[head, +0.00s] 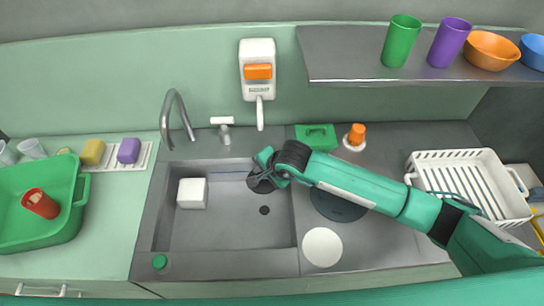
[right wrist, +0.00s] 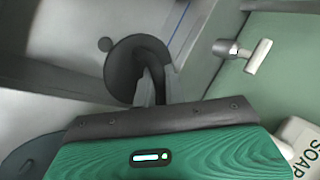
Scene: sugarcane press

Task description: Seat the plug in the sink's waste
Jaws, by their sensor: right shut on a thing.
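My right gripper (head: 266,178) is over the right side of the grey sink (head: 222,235), shut on a dark round plug (head: 257,186). In the right wrist view, the plug (right wrist: 122,72) shows as a dark disc just beyond the gripper (right wrist: 152,88), whose fingers partly cover it. The sink's waste (head: 264,210) is a small dark circle in the basin floor. My left gripper is not in view.
A white block (head: 192,193) sits in the sink's left side. The tap (head: 174,115) rises behind it. A green round thing (head: 159,262) is on the front left rim. A white plate (head: 322,247) and white rack (head: 468,183) are right. The basin's middle is clear.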

